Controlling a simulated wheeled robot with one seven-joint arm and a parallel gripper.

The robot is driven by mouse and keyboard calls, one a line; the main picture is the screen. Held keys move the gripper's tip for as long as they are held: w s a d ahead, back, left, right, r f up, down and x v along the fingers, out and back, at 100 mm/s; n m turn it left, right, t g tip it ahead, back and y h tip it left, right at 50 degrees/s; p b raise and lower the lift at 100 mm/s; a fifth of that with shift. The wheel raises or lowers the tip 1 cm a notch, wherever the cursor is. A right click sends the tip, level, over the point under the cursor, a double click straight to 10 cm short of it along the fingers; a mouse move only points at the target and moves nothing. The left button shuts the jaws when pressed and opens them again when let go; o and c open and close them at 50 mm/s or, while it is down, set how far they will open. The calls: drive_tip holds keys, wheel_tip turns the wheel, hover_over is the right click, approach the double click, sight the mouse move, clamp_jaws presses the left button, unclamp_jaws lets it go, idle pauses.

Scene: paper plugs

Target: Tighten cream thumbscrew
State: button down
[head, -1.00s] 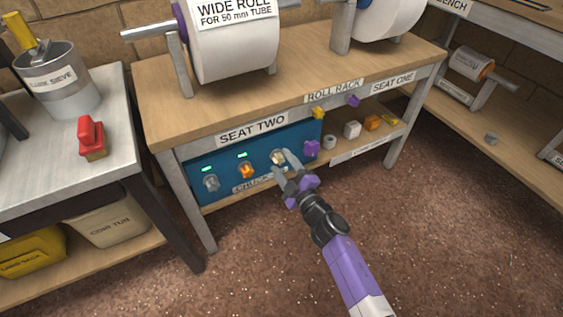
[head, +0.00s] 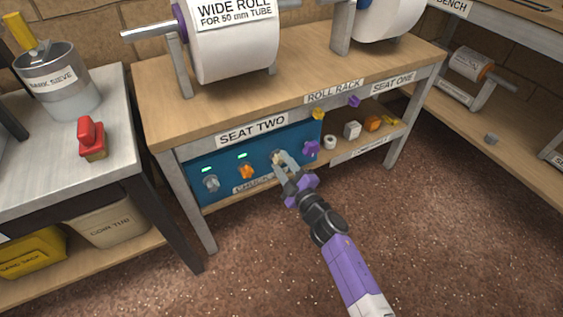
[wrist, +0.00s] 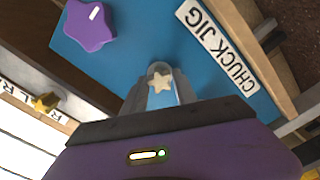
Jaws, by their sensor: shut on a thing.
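A green light shows above each of these two. I cannot make out a lit one above the cream thumbscrew.
A purple knob (head: 311,147) juts out right of my gripper and also shows in the wrist view (wrist: 90,24). The wooden bench top (head: 290,85) overhangs the panel. Small parts sit on the shelf to the right. The floor in front is clear.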

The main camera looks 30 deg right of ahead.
sight(281, 162)
drive_tip(key=m+p, duration=0.3)
drive_tip(key=m, duration=0.3)
drive_tip(key=shift+r+p, duration=0.1)
drive_tip(key=shift+p, duration=0.25)
drive_tip(key=m+p, duration=0.3)
drive_tip(key=m, duration=0.2)
drive_tip(key=shift+m, duration=0.4)
drive_tip(key=m+p, duration=0.2)
drive_tip(key=m, duration=0.3)
drive_tip(key=shift+m, duration=0.3)
drive_tip(key=m+p, duration=0.1)
drive_tip(key=m, duration=0.4)
drive_tip(key=shift+m+p, duration=0.3)
drive_tip(key=shift+m, duration=0.1)
drive_tip(key=c, duration=1)
unclamp_jaws()
drive_tip(key=shift+c, duration=0.2)
drive_tip(key=shift+s, duration=0.15)
drive_tip(key=shift+s+p, duration=1.05)
drive_tip(key=shift+s, duration=0.85)
